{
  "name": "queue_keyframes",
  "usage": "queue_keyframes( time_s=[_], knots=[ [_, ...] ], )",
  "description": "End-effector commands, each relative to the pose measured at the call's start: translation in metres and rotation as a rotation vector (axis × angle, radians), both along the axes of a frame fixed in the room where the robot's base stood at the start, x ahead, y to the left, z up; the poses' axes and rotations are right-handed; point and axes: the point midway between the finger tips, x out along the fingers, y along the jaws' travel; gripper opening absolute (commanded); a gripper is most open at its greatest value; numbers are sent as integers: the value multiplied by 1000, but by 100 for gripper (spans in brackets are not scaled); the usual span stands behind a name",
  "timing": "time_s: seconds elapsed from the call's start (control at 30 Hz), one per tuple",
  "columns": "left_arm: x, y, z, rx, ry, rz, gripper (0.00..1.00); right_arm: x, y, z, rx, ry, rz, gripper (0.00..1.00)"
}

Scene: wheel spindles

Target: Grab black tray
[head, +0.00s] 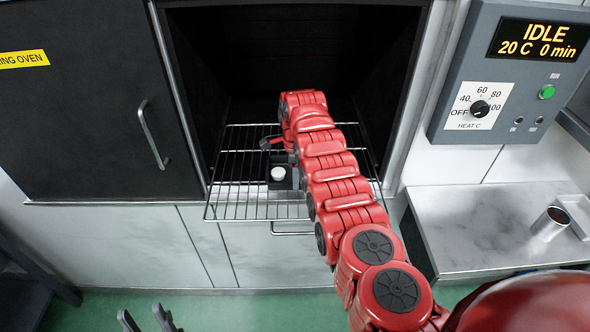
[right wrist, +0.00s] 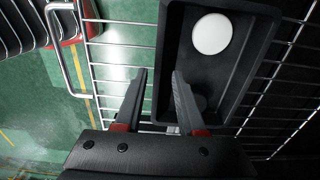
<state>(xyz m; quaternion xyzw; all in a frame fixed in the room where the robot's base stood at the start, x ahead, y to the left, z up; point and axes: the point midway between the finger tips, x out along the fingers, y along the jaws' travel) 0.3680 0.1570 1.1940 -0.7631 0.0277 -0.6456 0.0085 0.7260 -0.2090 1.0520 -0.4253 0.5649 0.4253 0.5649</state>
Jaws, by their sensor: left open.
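The black tray (head: 277,186) rests on the wire rack in front of the open oven, partly hidden by my right arm. A white round piece sits in it. In the right wrist view the tray (right wrist: 226,78) is at the upper right, with the white disc (right wrist: 212,34) and a small dark round shape inside. My right gripper (right wrist: 160,72) is open, its fingers on either side of the tray's left wall; I cannot tell whether they touch it. My left gripper (head: 144,316) is open and empty at the bottom left of the head view, far from the tray.
The wire rack (head: 236,168) sticks out of the dark oven opening (head: 240,60). The oven door (head: 80,100) is at left. A control box (head: 515,75) reads IDLE, 20 C, 0 min. A metal counter (head: 470,235) at right bears a metal cup (head: 550,224).

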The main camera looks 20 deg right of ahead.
Motion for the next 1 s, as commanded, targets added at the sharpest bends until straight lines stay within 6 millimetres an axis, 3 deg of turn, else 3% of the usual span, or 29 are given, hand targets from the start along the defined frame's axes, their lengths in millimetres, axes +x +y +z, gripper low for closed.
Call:
queue_keyframes(
  time_s=[0.3,0.53,1.0],
  knots=[
    [0,0,3,0,1,0,50,-1,0,-11,0,1,0,39],
    [0,0,3,0,1,0,50,-1,0,-11,0,1,0,0],
    [0,0,3,0,1,0,50,0,0,-11,0,0,0,0]
  ],
)
